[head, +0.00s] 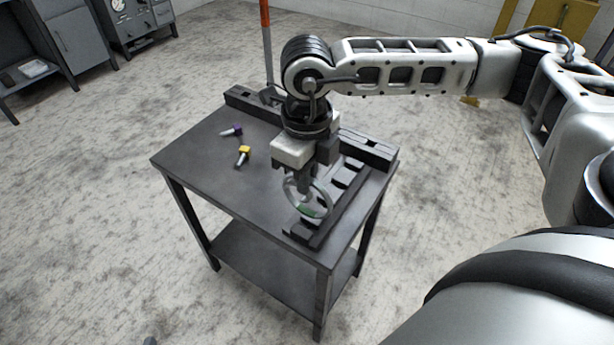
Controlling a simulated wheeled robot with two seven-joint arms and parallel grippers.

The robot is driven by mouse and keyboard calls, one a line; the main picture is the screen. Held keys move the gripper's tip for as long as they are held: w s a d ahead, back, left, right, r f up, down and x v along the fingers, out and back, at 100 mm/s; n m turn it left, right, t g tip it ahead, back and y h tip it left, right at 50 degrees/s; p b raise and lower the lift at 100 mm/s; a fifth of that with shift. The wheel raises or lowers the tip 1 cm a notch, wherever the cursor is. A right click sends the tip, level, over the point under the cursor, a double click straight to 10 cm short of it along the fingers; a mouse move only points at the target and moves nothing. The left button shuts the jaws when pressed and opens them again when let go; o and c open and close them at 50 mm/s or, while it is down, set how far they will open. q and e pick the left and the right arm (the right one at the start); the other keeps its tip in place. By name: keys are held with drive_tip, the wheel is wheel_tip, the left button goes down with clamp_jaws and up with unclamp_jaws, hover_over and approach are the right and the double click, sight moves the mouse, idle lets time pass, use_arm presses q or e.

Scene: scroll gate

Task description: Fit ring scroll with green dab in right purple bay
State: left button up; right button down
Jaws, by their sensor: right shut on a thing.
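The ring scroll, a pale grey wheel-like ring (309,211) with a green dab on its lower part, hangs below my right gripper (305,187). The right gripper is shut on its upper part and points down over the right side of the table. The ring stands roughly upright in front of a dark rack (348,205) with several blocks and gaps. I cannot tell whether the ring touches the rack. No purple marking shows on the rack; my wrist hides part of it. My left gripper is not in view.
A purple-headed piece (232,131) and a yellow-headed piece (243,152) lie on the left of the dark table (220,170). A dark rail (255,105) runs along the table's far edge. The table's front left is clear.

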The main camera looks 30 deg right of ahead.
drive_tip(key=shift+r+p, duration=1.7)
drive_tip(key=shift+r, duration=1.3)
